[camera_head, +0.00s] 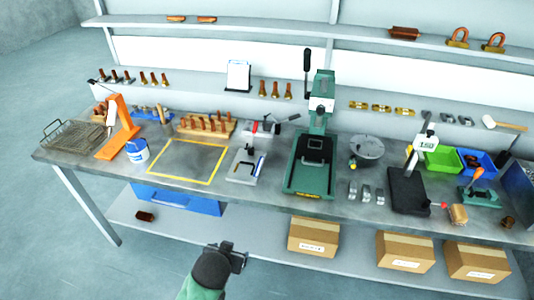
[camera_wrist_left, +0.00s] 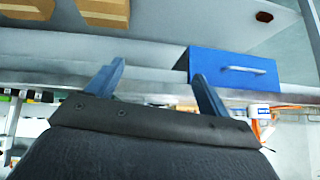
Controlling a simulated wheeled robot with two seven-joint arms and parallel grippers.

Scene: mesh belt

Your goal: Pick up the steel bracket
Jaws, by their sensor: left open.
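Several small grey metal pieces that look like steel brackets (camera_head: 366,193) stand in a row on the workbench, right of the green press, in the head view. Two more grey pieces (camera_head: 456,118) sit on the low shelf behind. I cannot tell which one is meant. My left gripper (camera_head: 240,257) is in front of the bench and below its top, well away from the brackets. In the left wrist view its two fingers (camera_wrist_left: 158,72) are apart with nothing between them. That view shows no bracket clearly. My right gripper is not in view.
The bench's front edge lies between my gripper and the brackets. Cardboard boxes (camera_head: 405,250) and a blue drawer (camera_head: 178,199) are below.

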